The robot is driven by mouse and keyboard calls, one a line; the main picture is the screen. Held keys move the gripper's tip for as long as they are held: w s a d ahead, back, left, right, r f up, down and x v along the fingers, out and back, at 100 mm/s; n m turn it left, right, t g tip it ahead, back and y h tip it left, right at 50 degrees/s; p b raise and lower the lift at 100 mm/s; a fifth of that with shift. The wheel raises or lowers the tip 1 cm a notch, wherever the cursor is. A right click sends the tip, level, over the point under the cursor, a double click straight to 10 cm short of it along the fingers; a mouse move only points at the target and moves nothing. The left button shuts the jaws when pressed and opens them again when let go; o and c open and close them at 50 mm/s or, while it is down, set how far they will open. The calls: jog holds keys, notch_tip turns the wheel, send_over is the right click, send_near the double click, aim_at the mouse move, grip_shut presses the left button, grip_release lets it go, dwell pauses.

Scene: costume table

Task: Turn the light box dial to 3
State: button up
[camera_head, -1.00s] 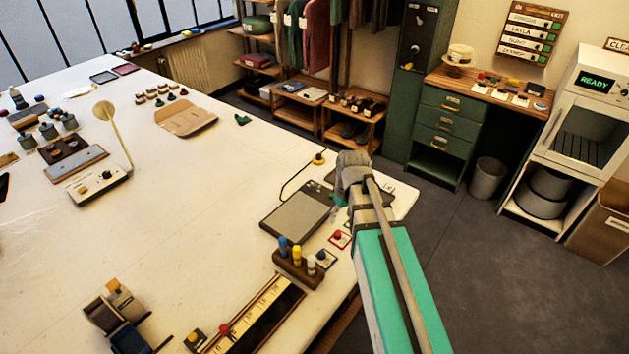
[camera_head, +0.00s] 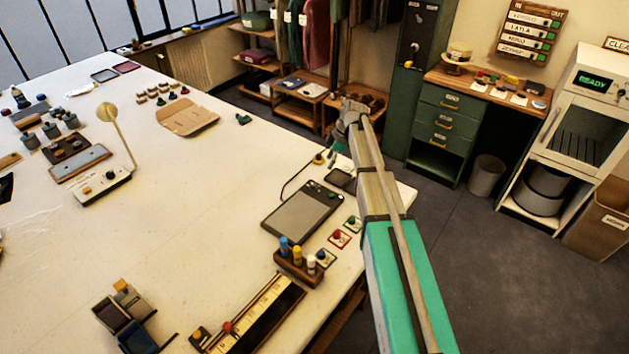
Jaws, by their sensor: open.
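A flat dark box with a grey panel (camera_head: 302,212), which looks like the light box, lies near the right edge of the white table. Small controls show along its upper right edge, but the dial's setting is too small to read. My gripper (camera_head: 335,157) hangs just beyond the box's far end, near the table's right edge, apart from the panel. Its fingers are small and partly hidden by my arm; they look open, with nothing held.
A rack of coloured pegs (camera_head: 297,266) and coloured button cards (camera_head: 339,238) lie in front. A lamp (camera_head: 107,112) stands left. The table's middle is clear.

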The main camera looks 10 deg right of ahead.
aim_at(313, 184)
jog(key=w, duration=0.1)
jog(key=w+n, duration=0.1)
jog(key=shift+w+d+r+n, duration=0.15)
jog(key=shift+w+r+n, duration=0.15)
jog(key=shift+w+r, duration=0.05)
jog(key=shift+f, duration=0.2)
jog(key=b+x, duration=1.2)
jog(key=x, duration=0.1)
jog(key=shift+a+f+b, duration=0.15)
jog(key=shift+a+b, duration=0.15)
dwell(0.5)
jog(key=shift+c, duration=0.2)
grip_shut()
